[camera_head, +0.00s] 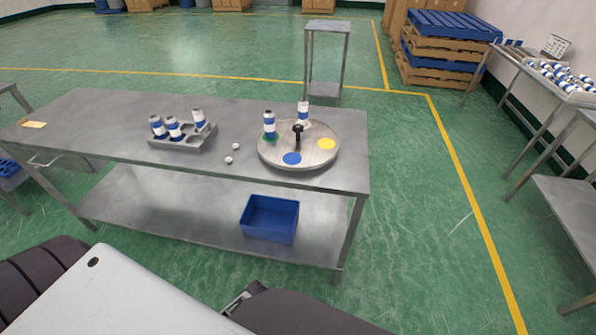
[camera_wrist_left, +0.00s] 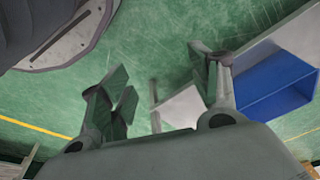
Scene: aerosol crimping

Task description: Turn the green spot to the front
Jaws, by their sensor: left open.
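A round grey turntable (camera_head: 273,157) lies on the metal table near its right end. A black knob (camera_head: 298,128) stands at its middle. The green spot (camera_head: 270,139) is at the turntable's left, partly hidden under a blue-and-white can (camera_head: 269,124). The blue spot (camera_head: 292,158) is at the near edge and bare. The yellow spot (camera_head: 326,144) is at the right and bare. A second blue-and-white can (camera_head: 303,113) stands at the back; the surface under it is hidden. My left gripper (camera_wrist_left: 163,66) is open and empty, away from the turntable. My right gripper does not show.
A grey rack (camera_head: 185,146) with several cans stands on the table (camera_head: 95,115), left of the turntable. Two small white pieces (camera_head: 229,160) lie between them. A blue bin (camera_head: 270,219) sits on the lower shelf; the left wrist view also shows a blue bin (camera_wrist_left: 265,90).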

